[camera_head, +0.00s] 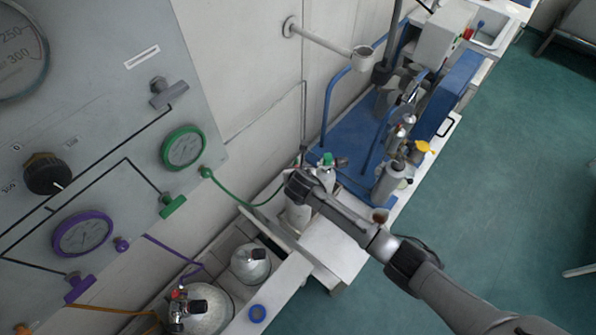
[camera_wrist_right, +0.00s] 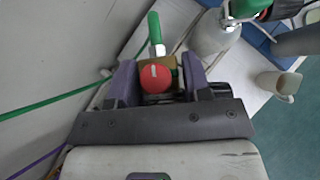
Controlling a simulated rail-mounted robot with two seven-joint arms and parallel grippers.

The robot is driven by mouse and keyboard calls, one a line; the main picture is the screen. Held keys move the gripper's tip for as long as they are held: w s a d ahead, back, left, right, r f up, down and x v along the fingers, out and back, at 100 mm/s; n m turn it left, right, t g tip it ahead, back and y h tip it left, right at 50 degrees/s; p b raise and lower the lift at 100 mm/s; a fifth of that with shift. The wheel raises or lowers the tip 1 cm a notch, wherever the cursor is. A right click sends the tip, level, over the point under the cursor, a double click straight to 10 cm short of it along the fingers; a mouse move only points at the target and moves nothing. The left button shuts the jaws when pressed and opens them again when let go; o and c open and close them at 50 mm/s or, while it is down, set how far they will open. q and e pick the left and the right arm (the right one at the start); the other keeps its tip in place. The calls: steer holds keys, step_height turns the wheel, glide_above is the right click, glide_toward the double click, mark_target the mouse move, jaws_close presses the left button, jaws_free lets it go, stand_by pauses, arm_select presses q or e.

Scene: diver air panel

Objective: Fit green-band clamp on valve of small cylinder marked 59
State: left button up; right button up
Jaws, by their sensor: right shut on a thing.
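My right gripper (camera_head: 297,184) is above a narrow white bench in the head view, by the wall. In the right wrist view my right gripper (camera_wrist_right: 157,82) is shut on the clamp, a brass body with a red knob (camera_wrist_right: 157,78) and a green sleeve (camera_wrist_right: 155,28). A green hose (camera_head: 240,201) runs from the panel to the gripper, which hides the clamp in the head view. Another cylinder with a green top (camera_head: 327,160) is just behind; a cylinder (camera_wrist_right: 215,38) shows beyond the jaws. My left gripper is not in view.
The gauge panel (camera_head: 130,60) fills the left. Two larger cylinders stand in the rack at the bottom, one (camera_head: 250,265) nearer the bench. Several bottles (camera_head: 390,180) stand by the blue trolley.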

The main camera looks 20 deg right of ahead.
steer(key=shift+f, duration=0.65)
steer(key=shift+p, duration=0.4)
stand_by(0.4)
stand_by(0.6)
steer(key=shift+f, duration=0.4)
steer(key=o, duration=1.2)
steer(key=shift+c, duration=0.2)
steer(key=shift+o, duration=0.8)
steer(key=shift+f, duration=0.1)
